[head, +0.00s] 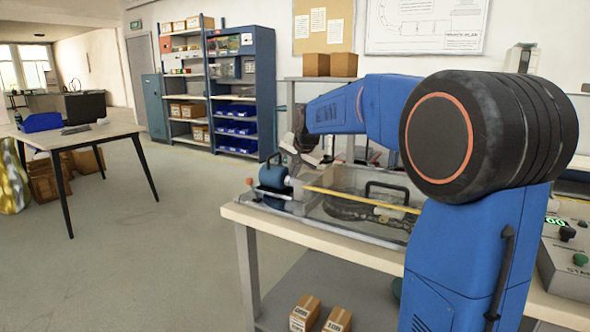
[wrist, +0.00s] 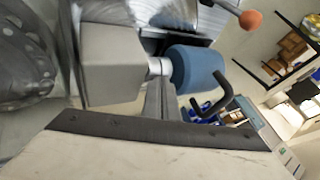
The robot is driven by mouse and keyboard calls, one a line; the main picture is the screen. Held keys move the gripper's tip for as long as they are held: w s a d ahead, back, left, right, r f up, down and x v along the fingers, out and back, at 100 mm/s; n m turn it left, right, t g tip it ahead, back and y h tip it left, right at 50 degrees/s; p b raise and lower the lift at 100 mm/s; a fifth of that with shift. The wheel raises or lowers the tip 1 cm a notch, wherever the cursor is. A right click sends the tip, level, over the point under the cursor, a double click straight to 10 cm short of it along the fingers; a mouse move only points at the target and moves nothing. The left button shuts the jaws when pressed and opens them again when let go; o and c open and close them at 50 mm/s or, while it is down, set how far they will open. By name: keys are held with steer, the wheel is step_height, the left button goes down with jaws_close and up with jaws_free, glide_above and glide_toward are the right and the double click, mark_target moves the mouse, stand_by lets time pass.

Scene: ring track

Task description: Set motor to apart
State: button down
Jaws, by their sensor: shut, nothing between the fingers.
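The motor is a blue cylinder (head: 273,176) with a black handle on top, at the left end of the bench. In the wrist view the motor (wrist: 197,68) lies beside a grey block (wrist: 108,65), with a short pale shaft between them. An orange knob on a rod (wrist: 250,20) stands near the motor; it also shows in the head view (head: 249,181). My gripper (head: 303,152) is shut and empty, just right of the motor and above the bench. My arm partly blocks the space behind it, and the fingertips are small in the head view.
The bench (head: 236,211) carries a clear-walled unit with a yellow bar (head: 350,198) and a black handle (head: 387,187). A control box (head: 567,250) with a green display stands at right. Another table (head: 118,131) is at left. The floor between is clear.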

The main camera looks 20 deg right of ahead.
mark_target(286, 170)
steer(key=shift+w+f, duration=0.1)
stand_by(0.3)
steer(key=shift+w+a, duration=0.9)
steer(key=shift+w, duration=0.3)
